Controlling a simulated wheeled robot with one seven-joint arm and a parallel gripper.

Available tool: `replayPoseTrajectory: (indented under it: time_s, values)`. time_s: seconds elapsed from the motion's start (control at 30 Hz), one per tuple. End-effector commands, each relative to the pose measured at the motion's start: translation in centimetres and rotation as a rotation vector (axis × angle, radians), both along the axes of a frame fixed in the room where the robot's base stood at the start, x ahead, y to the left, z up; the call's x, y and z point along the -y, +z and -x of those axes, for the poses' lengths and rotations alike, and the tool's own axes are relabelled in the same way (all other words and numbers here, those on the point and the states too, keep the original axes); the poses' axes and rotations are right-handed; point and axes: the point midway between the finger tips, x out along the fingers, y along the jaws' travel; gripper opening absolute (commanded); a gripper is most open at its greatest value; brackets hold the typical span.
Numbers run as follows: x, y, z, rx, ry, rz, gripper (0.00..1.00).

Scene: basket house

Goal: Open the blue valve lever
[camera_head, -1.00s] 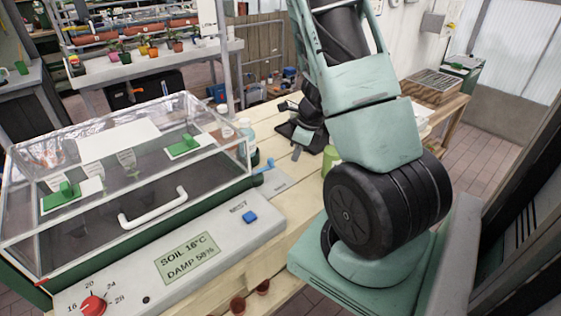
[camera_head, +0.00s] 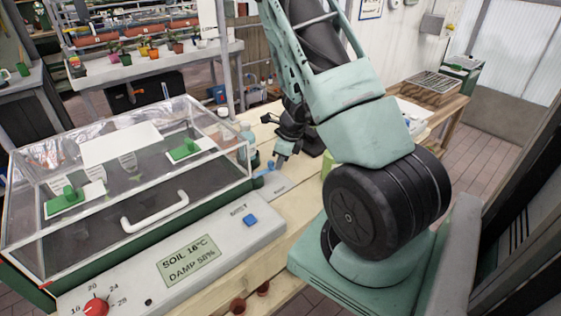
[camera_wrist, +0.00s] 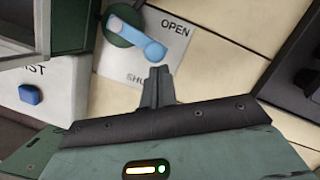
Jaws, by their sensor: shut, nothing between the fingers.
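The blue valve lever (camera_wrist: 138,38) shows in the wrist view, on a round dark green base (camera_wrist: 112,38) at the top. It slants down to the right across a pale plate (camera_wrist: 175,60) marked OPEN above and SHUT below. My gripper (camera_wrist: 158,72) is shut and empty, its tips just below the lever's free end; I cannot tell whether they touch. In the head view the lever (camera_head: 268,168) is a small blue piece beside the glass-lidded box, with my gripper (camera_head: 281,160) close to its right end.
The propagator box (camera_head: 215,130) with a clear lid stands left of the lever. Its front panel carries a blue MIST button (camera_head: 250,220) and a red dial (camera_head: 95,306). Bottles (camera_head: 245,132) stand behind the lever. Bare wooden bench (camera_head: 300,190) lies to the right.

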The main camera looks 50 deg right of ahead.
Motion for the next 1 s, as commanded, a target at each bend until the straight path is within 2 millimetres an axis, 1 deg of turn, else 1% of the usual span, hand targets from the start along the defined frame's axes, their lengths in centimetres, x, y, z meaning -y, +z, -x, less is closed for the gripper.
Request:
replayPoseTrajectory:
  time_s: [0.2,0.33,0.77,1.0]
  values:
    - [0.9,0.1,-1.1,0.001,0.158,-0.001,0.00]
    - [1.1,0.0,-1.6,0.000,0.228,0.000,0.00]
    - [1.1,0.0,-1.6,0.000,0.239,0.000,0.00]
    - [0.5,-0.1,-1.0,0.001,0.238,-0.001,0.00]
